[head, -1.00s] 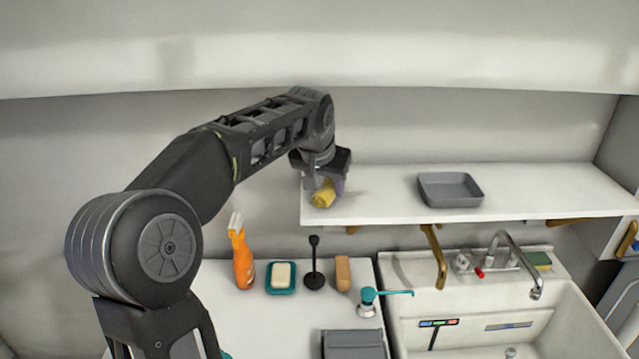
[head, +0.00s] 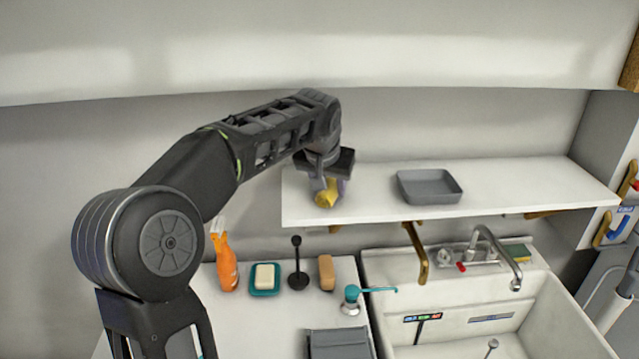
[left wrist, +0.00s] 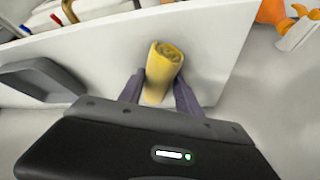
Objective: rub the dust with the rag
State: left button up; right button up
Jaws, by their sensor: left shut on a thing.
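The rag (head: 326,196) is a rolled yellow cloth at the left end of the white shelf (head: 500,188). My left gripper (head: 327,186) is shut on it from above. In the left wrist view the rag (left wrist: 164,68) sits between the two fingers of my left gripper (left wrist: 159,88), over the white shelf surface (left wrist: 110,55). I cannot tell whether the rag touches the shelf. I cannot make out any dust in these frames. My right gripper is not in view.
A grey tray (head: 429,187) stands on the shelf right of the rag. Below are an orange spray bottle (head: 224,262), a soap dish (head: 265,279), a brown block (head: 326,272), a teal-topped dispenser (head: 351,298) and a sink (head: 450,336). The shelf right of the tray is clear.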

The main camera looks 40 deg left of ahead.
aim_at(366, 191)
pick_arm(q)
jog(key=shift+w+d+f, duration=0.15)
jog(key=shift+w+d, duration=0.05)
jog(key=shift+d, duration=0.15)
jog(key=shift+d, duration=0.1)
jog(key=shift+w+d+p, duration=0.5)
jog(key=shift+w+d, duration=0.65)
jog(key=shift+d, duration=0.2)
jog(key=shift+w+d+r+p, duration=0.2)
jog(key=shift+w+d+p, duration=0.4)
jog(key=shift+w+d, duration=0.65)
jog(key=shift+d, duration=0.1)
